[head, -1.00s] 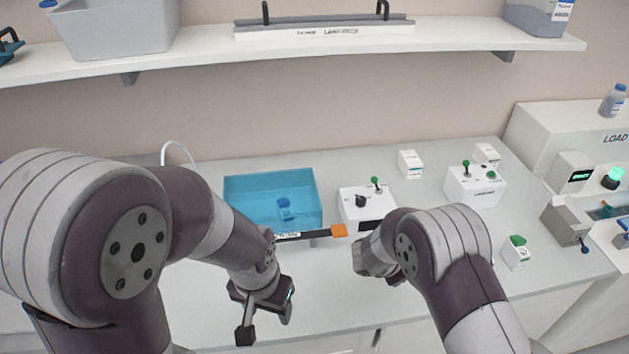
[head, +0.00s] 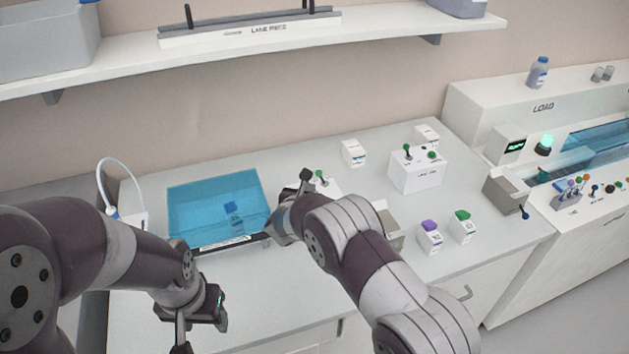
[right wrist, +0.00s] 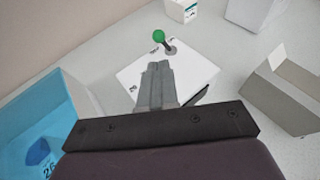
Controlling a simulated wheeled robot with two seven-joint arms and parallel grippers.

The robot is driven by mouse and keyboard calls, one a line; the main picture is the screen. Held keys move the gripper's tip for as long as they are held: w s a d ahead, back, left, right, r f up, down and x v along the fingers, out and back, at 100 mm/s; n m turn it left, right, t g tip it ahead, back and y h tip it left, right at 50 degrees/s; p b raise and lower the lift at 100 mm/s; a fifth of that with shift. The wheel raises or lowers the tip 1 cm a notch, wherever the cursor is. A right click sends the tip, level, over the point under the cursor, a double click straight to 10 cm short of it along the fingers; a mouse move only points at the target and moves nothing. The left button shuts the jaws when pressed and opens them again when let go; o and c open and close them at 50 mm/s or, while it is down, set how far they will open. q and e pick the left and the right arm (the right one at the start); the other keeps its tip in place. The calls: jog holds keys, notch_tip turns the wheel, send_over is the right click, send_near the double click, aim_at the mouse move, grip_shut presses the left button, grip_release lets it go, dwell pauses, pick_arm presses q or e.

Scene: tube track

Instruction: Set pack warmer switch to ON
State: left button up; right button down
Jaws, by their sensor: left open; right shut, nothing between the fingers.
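A white switch box (head: 328,187) with a green-tipped lever (head: 319,174) stands right of the blue tray, mostly hidden behind my right arm. I take it for the pack warmer; its label is not readable. In the right wrist view the box top (right wrist: 190,75) and upright lever (right wrist: 159,37) show clearly. My right gripper (head: 305,175) is shut and empty, over the box. In the wrist view its fingertips (right wrist: 158,66) point at the lever, with a small gap between in the picture. My left gripper (head: 200,335) is open and empty at the lower left, partly cut off.
The blue tray (head: 190,190) holds a small blue item. Another white lever box (head: 418,172), a white carton (head: 353,152), purple-topped (head: 429,237) and green-topped (head: 462,228) boxes and a grey open holder (head: 390,232) stand to the right.

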aim_at(321, 177)
jog(key=x, duration=0.7)
jog(key=shift+w+f+p, duration=0.1)
jog(key=shift+p, duration=0.25)
jog(key=shift+w+d+r+m+g+y+b, duration=0.15)
jog(key=shift+d+r+m+g+y+b, duration=0.3)
jog(key=shift+d+m+y+b, duration=0.2)
jog(key=shift+w+d+r+m+g+y, duration=0.1)
jog(key=shift+d+m+g+y, duration=0.15)
jog(key=shift+y, duration=0.1)
jog(key=shift+w+d+r+m+y+b, duration=0.1)
jog(key=shift+d+r+m+y+b, duration=0.1)
jog(key=shift+d+m+y+b, duration=0.2)
jog(key=shift+w+d+m+g+y, duration=0.15)
jog(key=shift+d+m+g+y, duration=0.15)
jog(key=shift+d+g+y, duration=0.2)
jog(key=shift+w+d, duration=0.15)
jog(key=shift+d, duration=0.15)
jog(key=shift+r, duration=0.2)
jog(key=shift+r+p, duration=0.7)
